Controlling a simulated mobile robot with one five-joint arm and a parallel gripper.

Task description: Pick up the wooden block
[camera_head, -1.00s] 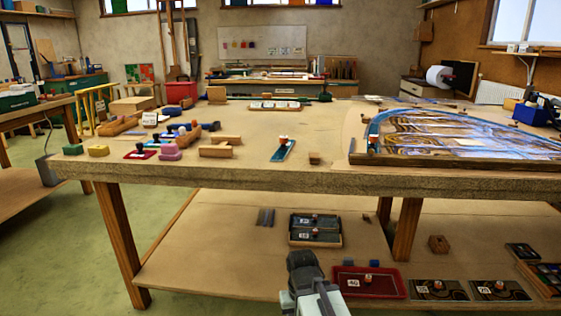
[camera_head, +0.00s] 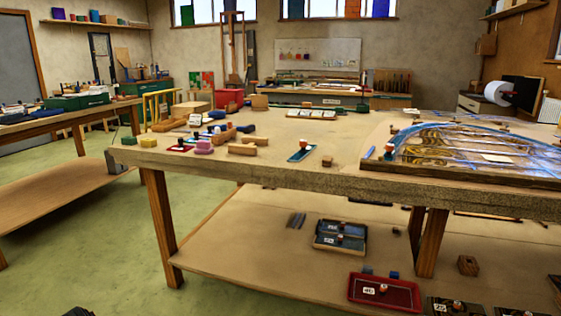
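Several wooden pieces could be the wooden block, and I cannot tell which is meant. Two pale wooden blocks, a front one (camera_head: 242,150) and one behind it (camera_head: 256,140), lie on the left part of the big workbench (camera_head: 300,171). A small brown block (camera_head: 327,161) sits near its front edge, right of a blue strip with a red-topped knob (camera_head: 301,152). A darker wooden block (camera_head: 468,265) stands on the lower shelf at the right. My gripper cannot be made out; only a dark part, probably of my arm, shows at the bottom left edge.
A framed leaded panel (camera_head: 480,168) covers the bench's right side. Below, the lower shelf (camera_head: 250,262) holds a black tray (camera_head: 340,246) and a red tray (camera_head: 352,290). Bench legs (camera_head: 162,230) stand in front. Green floor (camera_head: 90,240) is free between this bench and the left table (camera_head: 60,124).

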